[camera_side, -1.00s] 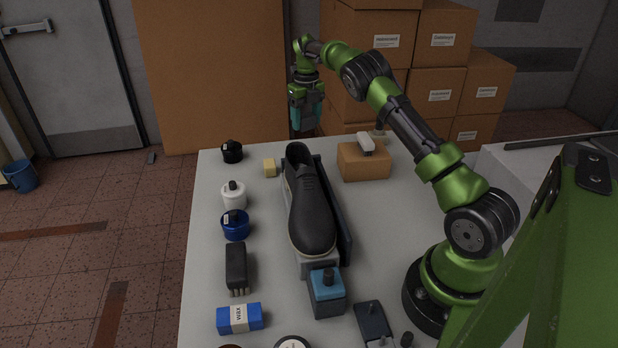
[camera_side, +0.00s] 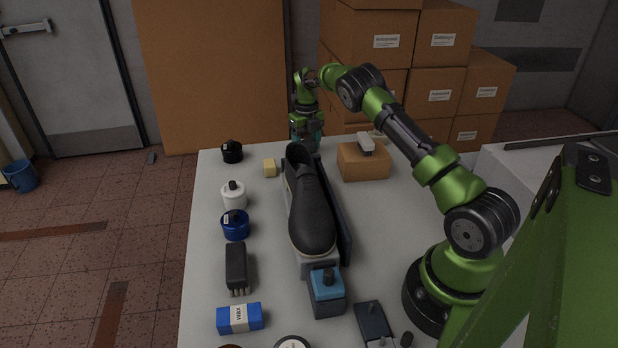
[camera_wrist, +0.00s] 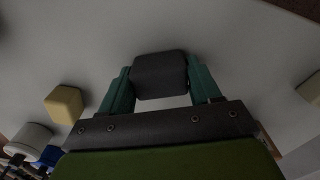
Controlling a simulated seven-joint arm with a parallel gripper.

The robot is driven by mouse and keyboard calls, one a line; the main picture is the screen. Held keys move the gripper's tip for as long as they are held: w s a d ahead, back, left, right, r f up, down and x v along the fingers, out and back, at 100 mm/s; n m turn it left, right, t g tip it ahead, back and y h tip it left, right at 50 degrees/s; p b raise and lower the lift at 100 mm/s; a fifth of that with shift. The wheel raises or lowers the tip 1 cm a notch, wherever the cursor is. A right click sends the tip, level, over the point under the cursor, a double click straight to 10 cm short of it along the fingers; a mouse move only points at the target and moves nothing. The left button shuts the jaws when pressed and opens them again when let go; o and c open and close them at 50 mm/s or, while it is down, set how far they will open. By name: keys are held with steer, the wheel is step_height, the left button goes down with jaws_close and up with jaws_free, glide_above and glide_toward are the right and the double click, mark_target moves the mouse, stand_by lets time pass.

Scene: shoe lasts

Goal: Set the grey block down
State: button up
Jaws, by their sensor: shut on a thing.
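My gripper (camera_wrist: 160,82) is shut on a dark grey block (camera_wrist: 160,72), which sits between its two teal fingers in the wrist view. In the side view my gripper (camera_side: 305,138) is low over the far edge of the table, just behind the heel of the black shoe. The block is hidden there behind the fingers and the shoe. I cannot tell whether the block touches the table top (camera_side: 208,262).
The black shoe (camera_side: 310,210) lies on a support just in front. A yellow block (camera_side: 269,168) is to the left, with a black jar (camera_side: 232,152) beyond it. A brown box (camera_side: 364,163) with a brush on it stands to the right. Stacked cartons (camera_side: 385,60) are behind.

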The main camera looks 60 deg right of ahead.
mark_target(307, 141)
steer(key=o, duration=1.1)
steer(key=shift+c, duration=0.2)
step_height(307, 141, up, 12)
steer(key=s+a+r+n+t+y, duration=0.15)
steer(key=s+a+r+n, duration=0.25)
steer(key=a+r+n, duration=0.4)
steer(key=s+a+r+n+t, duration=0.3)
steer(key=s+a+r+n, duration=0.2)
steer(key=a+r+n, duration=0.25)
steer(key=s+a+f+n+t, duration=0.1)
steer(key=s+a+f+n, duration=0.1)
steer(key=s+a+n, duration=0.6)
steer(key=s+a+f+n+t, duration=0.1)
steer(key=s+a+n, duration=0.6)
steer(key=s+n, duration=0.3)
steer(key=n, duration=0.3)
steer(key=shift+s+a+f+t, duration=0.35)
steer(key=shift+s+f, duration=0.05)
